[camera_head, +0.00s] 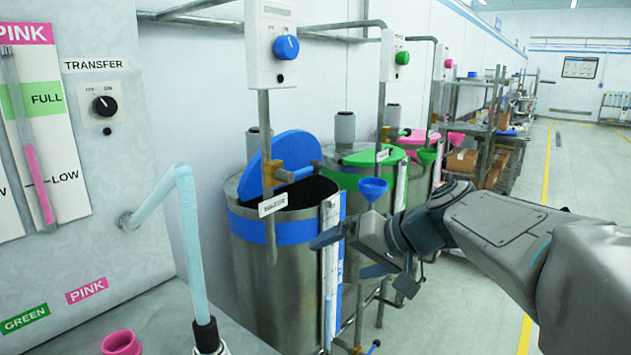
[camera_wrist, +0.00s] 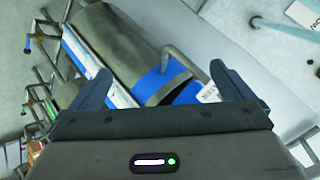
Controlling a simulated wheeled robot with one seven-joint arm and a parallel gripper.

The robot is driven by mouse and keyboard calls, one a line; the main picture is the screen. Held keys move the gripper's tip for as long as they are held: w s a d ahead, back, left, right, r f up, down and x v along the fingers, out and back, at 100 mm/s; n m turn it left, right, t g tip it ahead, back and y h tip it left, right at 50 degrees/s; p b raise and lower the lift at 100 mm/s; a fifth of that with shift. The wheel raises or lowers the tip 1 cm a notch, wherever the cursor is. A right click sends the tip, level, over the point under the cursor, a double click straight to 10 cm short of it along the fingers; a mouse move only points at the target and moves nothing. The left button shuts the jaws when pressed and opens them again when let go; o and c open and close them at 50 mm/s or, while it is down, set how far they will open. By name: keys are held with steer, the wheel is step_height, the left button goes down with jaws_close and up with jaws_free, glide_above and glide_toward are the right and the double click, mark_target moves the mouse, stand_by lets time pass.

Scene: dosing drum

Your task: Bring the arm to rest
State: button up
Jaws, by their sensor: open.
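My arm reaches in from the right of the head view. My gripper (camera_head: 345,255) is in front of the right side of the blue-banded drum (camera_head: 285,250). In the wrist view my gripper (camera_wrist: 165,85) has its two fingers spread wide with nothing between them. The blue-banded drum (camera_wrist: 130,50) shows beyond the fingers, and I cannot tell how close they are to it. Its blue lid (camera_head: 280,155) stands raised, and its dark opening shows. A blue funnel (camera_head: 373,187) sits just above my gripper.
A green-lidded drum (camera_head: 368,158) and a pink-lidded drum (camera_head: 418,137) stand behind. A panel with a transfer knob (camera_head: 105,105) and a light blue pipe (camera_head: 188,230) are at the left. A shelf rack (camera_head: 490,130) stands farther back. The floor at right is open.

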steer(key=s+d+f+g+h+p, duration=0.1)
steer(key=s+d+h+p, duration=0.3)
steer(key=s, duration=0.4)
steer(key=s+d+f+g+h+p, duration=0.2)
steer(key=s+d+f+h+p, duration=0.2)
steer(key=s, duration=0.5)
steer(key=shift+s+d+f+h+p, duration=0.3)
steer(key=shift+d+p, duration=0.25)
steer(key=shift+d, duration=0.15)
